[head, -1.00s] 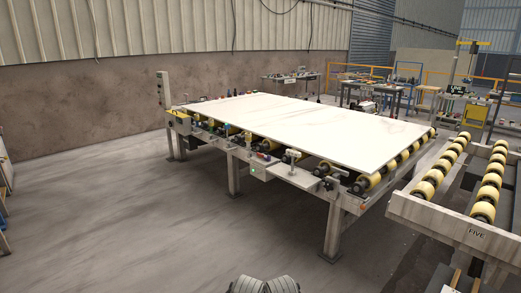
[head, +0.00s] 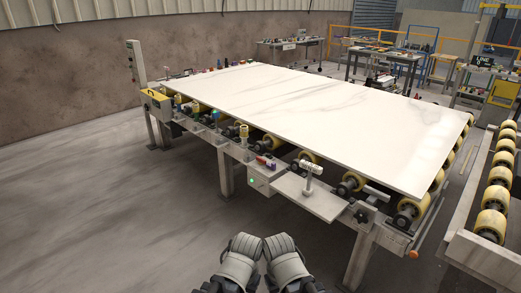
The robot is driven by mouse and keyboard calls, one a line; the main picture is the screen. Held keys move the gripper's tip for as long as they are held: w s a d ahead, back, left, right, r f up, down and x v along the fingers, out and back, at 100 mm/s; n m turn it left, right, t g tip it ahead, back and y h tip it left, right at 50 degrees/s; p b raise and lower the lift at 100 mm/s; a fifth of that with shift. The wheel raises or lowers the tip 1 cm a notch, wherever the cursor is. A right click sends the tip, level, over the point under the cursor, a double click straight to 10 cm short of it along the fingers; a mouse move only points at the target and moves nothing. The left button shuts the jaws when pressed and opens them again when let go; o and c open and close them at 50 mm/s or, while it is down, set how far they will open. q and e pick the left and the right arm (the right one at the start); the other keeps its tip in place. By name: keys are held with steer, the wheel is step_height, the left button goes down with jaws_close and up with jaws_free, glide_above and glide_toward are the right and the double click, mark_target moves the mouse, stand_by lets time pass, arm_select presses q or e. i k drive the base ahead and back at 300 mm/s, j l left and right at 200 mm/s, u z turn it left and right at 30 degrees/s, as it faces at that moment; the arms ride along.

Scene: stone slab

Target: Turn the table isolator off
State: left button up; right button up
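The roller table (head: 228,178) carries a large white slab (head: 300,105). A yellow box with a dark handle-like mark (head: 156,103) sits at the table's far left corner. A grey box with a small green light (head: 262,182) hangs on the near side. I cannot tell for sure which is the isolator, and no switch position is legible. My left gripper (head: 240,258) and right gripper (head: 286,259) show as grey rounded shapes side by side at the bottom edge, apart from the table. Their fingers cannot be made out.
A small shelf with a white T-shaped fitting (head: 312,178) juts from the near side. A grey post with buttons (head: 136,62) stands at the far left corner. Another roller conveyor (head: 492,212) is at the right. The floor (head: 95,215) left and in front is clear.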

mark_target(260, 161)
steer(key=i+z, duration=0.1)
steer(key=i, duration=0.4)
steer(key=i+j, duration=0.15)
steer(key=i, duration=0.4)
steer(key=i+z, duration=0.15)
steer(key=i, duration=0.35)
steer(key=i+j, duration=0.2)
steer(key=i, duration=0.3)
steer(key=i+j+z, duration=0.15)
steer(key=i, duration=0.4)
